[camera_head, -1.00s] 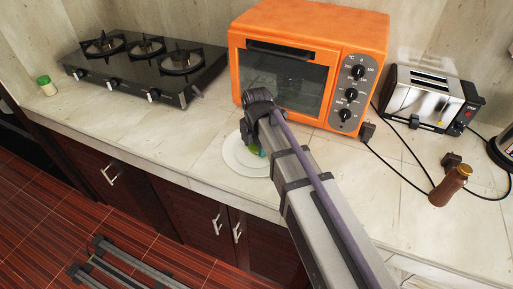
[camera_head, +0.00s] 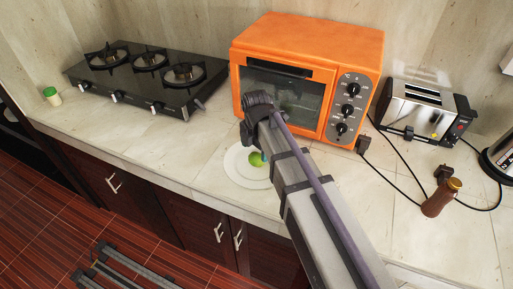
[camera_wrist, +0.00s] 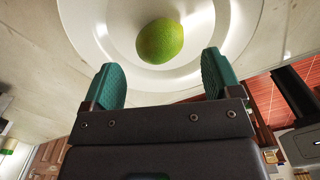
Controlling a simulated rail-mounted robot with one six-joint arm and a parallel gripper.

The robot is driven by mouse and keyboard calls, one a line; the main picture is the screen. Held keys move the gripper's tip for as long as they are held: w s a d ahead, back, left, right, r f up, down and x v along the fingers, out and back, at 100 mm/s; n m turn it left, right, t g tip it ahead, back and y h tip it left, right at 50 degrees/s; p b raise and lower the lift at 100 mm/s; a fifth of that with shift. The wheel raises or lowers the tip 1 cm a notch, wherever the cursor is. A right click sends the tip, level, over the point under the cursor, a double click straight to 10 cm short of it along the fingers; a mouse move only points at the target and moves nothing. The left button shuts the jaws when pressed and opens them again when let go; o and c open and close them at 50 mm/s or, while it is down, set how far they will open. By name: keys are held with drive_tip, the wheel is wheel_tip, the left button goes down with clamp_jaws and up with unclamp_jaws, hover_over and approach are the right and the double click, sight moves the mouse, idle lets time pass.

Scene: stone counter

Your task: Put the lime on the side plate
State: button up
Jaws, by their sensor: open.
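The lime (camera_head: 256,159) is on the white side plate (camera_head: 236,172) on the counter, in front of the orange oven. My arm hides part of the plate in the head view. In the wrist view the green lime (camera_wrist: 160,41) rests on the plate (camera_wrist: 95,47), inside its rim. My gripper (camera_wrist: 162,80) has its two green fingers spread apart. Nothing is between them, and the lime lies just beyond the fingertips, clear of both. In the head view the fingers are mostly hidden behind my arm.
The orange oven (camera_head: 300,48) stands behind the plate. A black gas stove (camera_head: 145,75) is at the left, with a small green-capped jar (camera_head: 52,96). A toaster (camera_head: 420,108) and a brown bottle (camera_head: 440,198) are at the right, with black cords. The counter left of the plate is clear.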

sight(257, 155)
wheel_tip(257, 155, up, 7)
drive_tip(key=p, duration=0.5)
drive_tip(key=shift+d+r, duration=0.1)
drive_tip(key=s+d+m, duration=0.6)
drive_tip(key=d+m, duration=0.2)
drive_tip(key=m, duration=0.5)
drive_tip(key=s+d+m, duration=0.6)
drive_tip(key=d+m, duration=0.2)
drive_tip(key=m, duration=0.5)
drive_tip(key=shift+s+m, duration=0.3)
